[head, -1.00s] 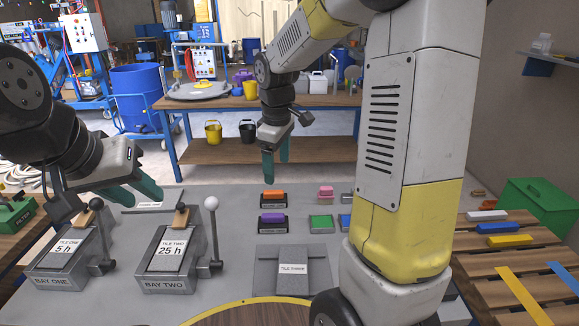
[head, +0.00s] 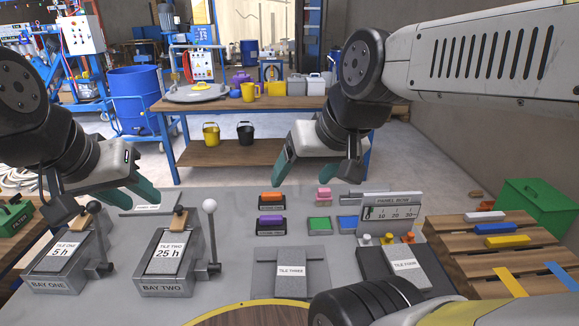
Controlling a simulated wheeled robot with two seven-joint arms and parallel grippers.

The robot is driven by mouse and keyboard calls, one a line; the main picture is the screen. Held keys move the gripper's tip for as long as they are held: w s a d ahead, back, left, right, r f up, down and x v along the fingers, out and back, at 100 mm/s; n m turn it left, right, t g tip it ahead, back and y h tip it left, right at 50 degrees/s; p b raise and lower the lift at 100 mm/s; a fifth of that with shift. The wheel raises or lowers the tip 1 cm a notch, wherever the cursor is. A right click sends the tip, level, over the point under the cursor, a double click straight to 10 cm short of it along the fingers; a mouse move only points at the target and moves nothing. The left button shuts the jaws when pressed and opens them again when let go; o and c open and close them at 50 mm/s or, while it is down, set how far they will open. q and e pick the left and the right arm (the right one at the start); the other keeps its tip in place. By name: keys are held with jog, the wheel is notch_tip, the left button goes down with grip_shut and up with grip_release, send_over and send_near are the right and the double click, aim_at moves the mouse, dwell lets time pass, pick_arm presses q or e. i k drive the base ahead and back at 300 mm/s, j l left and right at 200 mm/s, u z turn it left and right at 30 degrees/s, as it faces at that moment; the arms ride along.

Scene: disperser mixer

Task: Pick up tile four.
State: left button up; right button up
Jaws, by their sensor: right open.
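Tile four (head: 407,275) is a grey slab with a white label, lying tilted on a dark stand at the right of the grey table. Its near end is close to my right arm, which crosses the bottom right. My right gripper (head: 291,168) has teal fingers apart and empty, above the table's far edge, well left of and beyond tile four. My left gripper (head: 141,193) hangs over the far left of the table behind the bays; its fingers overlap, so its opening is unclear.
Tile three (head: 291,272) lies left of tile four. Tile one (head: 66,250) and tile two (head: 169,247) sit in lever-fitted bays. A panel with a scale (head: 391,212) and several small knobs stand just behind tile four. A slatted wooden rack (head: 478,262) is at right.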

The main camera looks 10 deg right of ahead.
aim_at(400, 261)
jog(key=l+z, duration=0.15)
jog(key=z, duration=0.3)
jog(key=k+l+z, duration=0.1)
jog(key=l+z, duration=0.15)
jog(key=z, duration=0.2)
jog(key=l+z, duration=0.15)
jog(key=z, duration=0.35)
jog(key=k+l+u, duration=0.15)
jog(key=l+u, duration=0.15)
jog(key=u, duration=0.2)
jog(key=k+l+u, duration=0.2)
jog(key=u, duration=0.25)
